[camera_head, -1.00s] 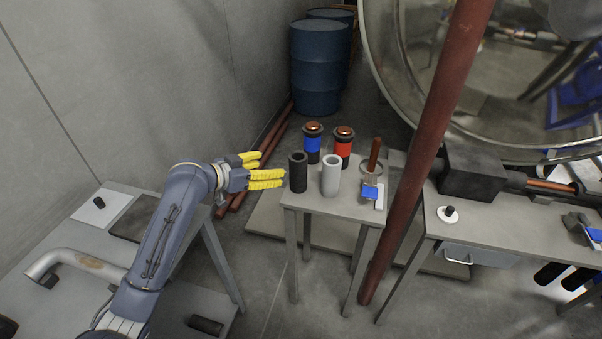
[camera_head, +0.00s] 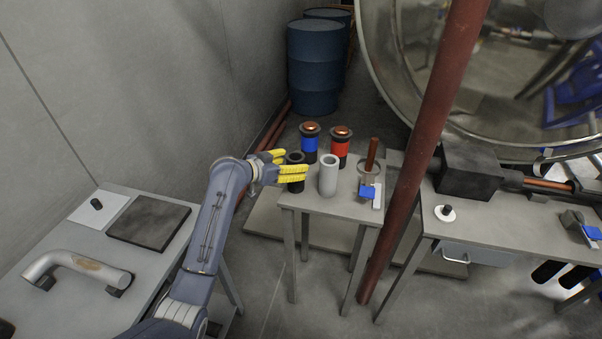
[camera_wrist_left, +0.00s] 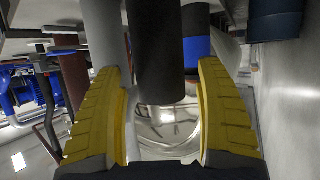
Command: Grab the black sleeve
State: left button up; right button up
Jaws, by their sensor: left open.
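The black sleeve (camera_head: 296,184) stands upright on the small grey table, at its left side. My left gripper (camera_head: 291,164) is open with yellow fingers around the sleeve; the fingers hide part of it in the head view. In the left wrist view the black sleeve (camera_wrist_left: 157,55) sits between the two yellow fingers of the gripper (camera_wrist_left: 163,105), with space visible on both sides. I cannot tell if a finger touches it. My right gripper is not in view.
A light grey sleeve (camera_head: 328,177) stands close to the right of the black one. Blue-banded (camera_head: 310,143) and red-banded (camera_head: 340,147) cylinders stand behind. A rust-coloured pole (camera_head: 424,150) rises right of the small table (camera_head: 318,204).

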pick_arm(q)
jog(key=shift+x, duration=1)
jog(key=c, duration=1.3)
